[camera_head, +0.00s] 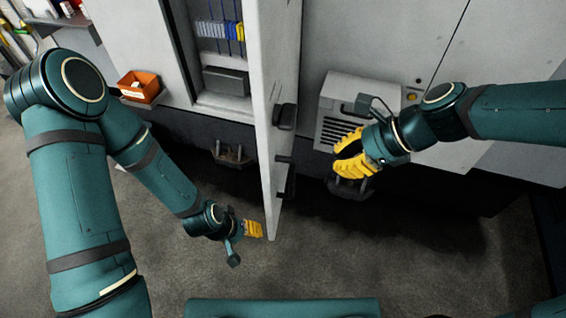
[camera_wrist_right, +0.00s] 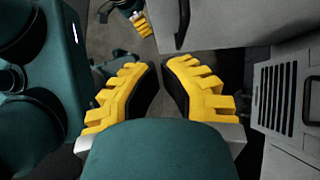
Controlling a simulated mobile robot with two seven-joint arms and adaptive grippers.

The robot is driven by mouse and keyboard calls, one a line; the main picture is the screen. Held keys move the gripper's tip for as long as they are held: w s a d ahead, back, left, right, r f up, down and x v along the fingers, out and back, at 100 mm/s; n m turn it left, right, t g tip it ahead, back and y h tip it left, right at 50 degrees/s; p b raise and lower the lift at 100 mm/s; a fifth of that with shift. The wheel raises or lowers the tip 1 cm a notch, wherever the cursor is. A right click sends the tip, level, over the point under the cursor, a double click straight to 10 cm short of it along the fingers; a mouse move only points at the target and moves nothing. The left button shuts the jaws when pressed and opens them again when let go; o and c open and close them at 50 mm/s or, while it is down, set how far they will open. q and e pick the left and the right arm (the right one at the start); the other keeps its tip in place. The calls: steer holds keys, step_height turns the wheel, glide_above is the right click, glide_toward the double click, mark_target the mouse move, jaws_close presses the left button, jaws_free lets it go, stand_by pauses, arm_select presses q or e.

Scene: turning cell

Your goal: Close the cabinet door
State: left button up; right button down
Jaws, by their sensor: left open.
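The cabinet door (camera_head: 283,65) is a light grey panel standing open, swung out towards me and seen nearly edge-on. Dark handles (camera_head: 285,117) are on its right face. The open cabinet (camera_head: 222,101) shows to the left of the door. My left gripper (camera_head: 259,229) is open at the door's lower near corner, on its left side; whether it touches is unclear. My right gripper (camera_head: 342,157) is to the right of the door, apart from it. In the right wrist view its fingers (camera_wrist_right: 161,72) are parted with nothing between them, and the door (camera_wrist_right: 230,18) shows at the top.
Inside the cabinet are blue and yellow items (camera_head: 220,30) and a grey box (camera_head: 226,81). An orange bin (camera_head: 139,86) sits left of the opening. A vented grey unit (camera_head: 345,110) stands behind my right gripper. The floor (camera_head: 390,260) in front is clear.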

steer(key=r, duration=0.2)
steer(key=b, duration=0.3)
glide_toward(271, 174)
steer(key=shift+m+y, duration=0.3)
steer(key=x, duration=0.4)
steer(key=d+f+x, duration=0.1)
steer(key=x, duration=0.1)
steer(key=shift+f, duration=0.15)
steer(key=shift+w+a, duration=0.15)
steer(key=shift+a, duration=0.25)
steer(key=shift+a, duration=0.15)
